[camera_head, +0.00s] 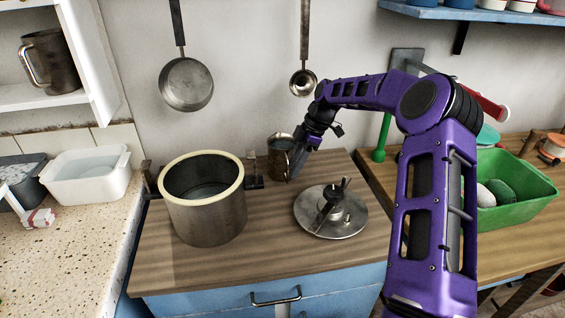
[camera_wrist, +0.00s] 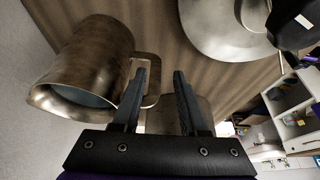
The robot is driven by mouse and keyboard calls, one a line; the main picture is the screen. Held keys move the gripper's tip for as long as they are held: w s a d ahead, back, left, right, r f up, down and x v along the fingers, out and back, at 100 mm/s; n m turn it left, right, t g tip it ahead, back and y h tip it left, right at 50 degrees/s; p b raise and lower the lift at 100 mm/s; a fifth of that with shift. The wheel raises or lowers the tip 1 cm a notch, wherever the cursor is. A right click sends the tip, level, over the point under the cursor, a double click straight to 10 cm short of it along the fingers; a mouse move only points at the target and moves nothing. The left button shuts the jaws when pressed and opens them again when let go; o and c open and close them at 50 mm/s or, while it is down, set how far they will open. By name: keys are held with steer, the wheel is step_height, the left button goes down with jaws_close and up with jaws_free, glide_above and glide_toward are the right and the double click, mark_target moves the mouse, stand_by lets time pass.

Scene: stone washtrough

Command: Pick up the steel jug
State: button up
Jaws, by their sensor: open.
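The steel jug (camera_head: 279,157), brown-grey metal, stands upright at the back of the wooden worktop, against the wall side. In the wrist view the jug (camera_wrist: 92,62) fills the upper left, with its spout towards the lower left. Its handle (camera_wrist: 154,76) shows partly between my fingers, with some of it hidden behind the left finger. My gripper (camera_head: 294,168) is just right of the jug in the head view. In the wrist view my gripper (camera_wrist: 160,72) is open, and I cannot tell whether a finger touches the handle.
A large pot (camera_head: 205,215) with a cream rim stands left of the jug. A round metal lid (camera_head: 345,222) lies at the front right. Pans (camera_head: 186,84) hang on the wall. A metal mug (camera_head: 52,64) stands on the left shelf. A green tub (camera_head: 520,205) is at the right.

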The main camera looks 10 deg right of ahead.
mark_target(288, 176)
steer(key=x, duration=0.5)
steer(key=shift+w+a+b, duration=0.1)
steer(key=shift+w+b, duration=0.2)
jaws_close()
stand_by(1.0)
steer(key=shift+w+r, duration=0.1)
